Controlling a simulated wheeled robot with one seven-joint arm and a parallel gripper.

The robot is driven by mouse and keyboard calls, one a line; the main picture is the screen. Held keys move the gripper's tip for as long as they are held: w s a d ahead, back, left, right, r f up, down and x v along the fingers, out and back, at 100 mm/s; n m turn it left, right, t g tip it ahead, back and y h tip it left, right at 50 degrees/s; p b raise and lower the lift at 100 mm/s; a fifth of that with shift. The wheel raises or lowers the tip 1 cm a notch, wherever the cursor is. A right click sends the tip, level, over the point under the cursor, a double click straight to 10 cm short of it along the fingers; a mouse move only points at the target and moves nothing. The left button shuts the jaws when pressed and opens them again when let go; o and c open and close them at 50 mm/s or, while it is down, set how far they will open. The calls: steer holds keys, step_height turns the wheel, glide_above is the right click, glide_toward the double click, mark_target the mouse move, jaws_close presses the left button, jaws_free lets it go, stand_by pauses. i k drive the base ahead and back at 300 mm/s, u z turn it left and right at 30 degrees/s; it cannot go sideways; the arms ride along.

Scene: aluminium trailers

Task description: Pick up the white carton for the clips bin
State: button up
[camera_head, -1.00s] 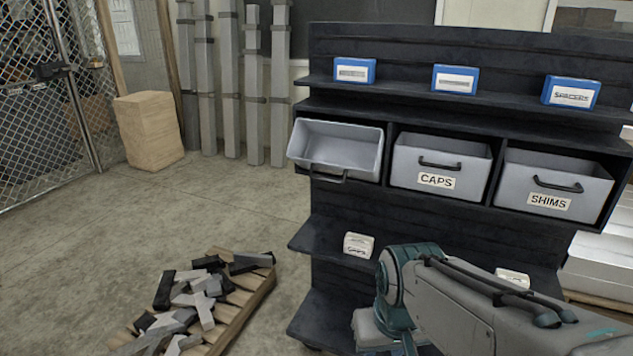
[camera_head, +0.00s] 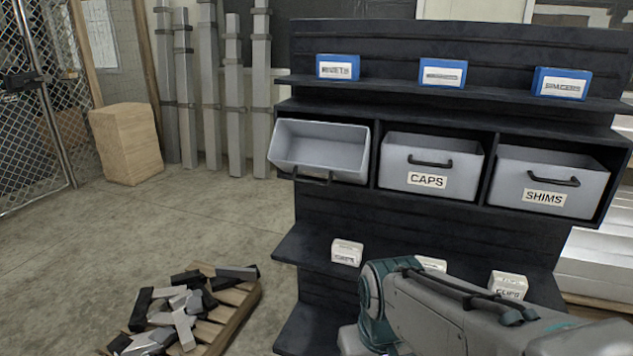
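Three white cartons stand on the lower shelf of the dark rack: a left one (camera_head: 347,252), a middle one (camera_head: 432,264) mostly hidden behind my arm, and a right one (camera_head: 509,285). The right carton's label seems to read CLIPS; the left one's print is too blurred to read surely. On the bin row, the left grey bin (camera_head: 321,150) is tilted forward and looks empty; its front label does not show. My arm crosses the lower right in front of the shelf. My gripper is out of view.
The CAPS bin (camera_head: 430,165) and SHIMS bin (camera_head: 549,180) sit in the rack's other compartments. Several blue boxes (camera_head: 442,74) stand on the upper shelf. A pallet (camera_head: 238,312) with metal offcuts lies on the floor at the lower left. Open floor lies left of the rack.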

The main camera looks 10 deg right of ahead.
mark_target(514, 286)
steer(key=z, duration=1.35)
steer(key=k, duration=0.4)
steer(key=z, duration=0.65)
steer(key=i, duration=1.25)
steer(key=u, duration=1)
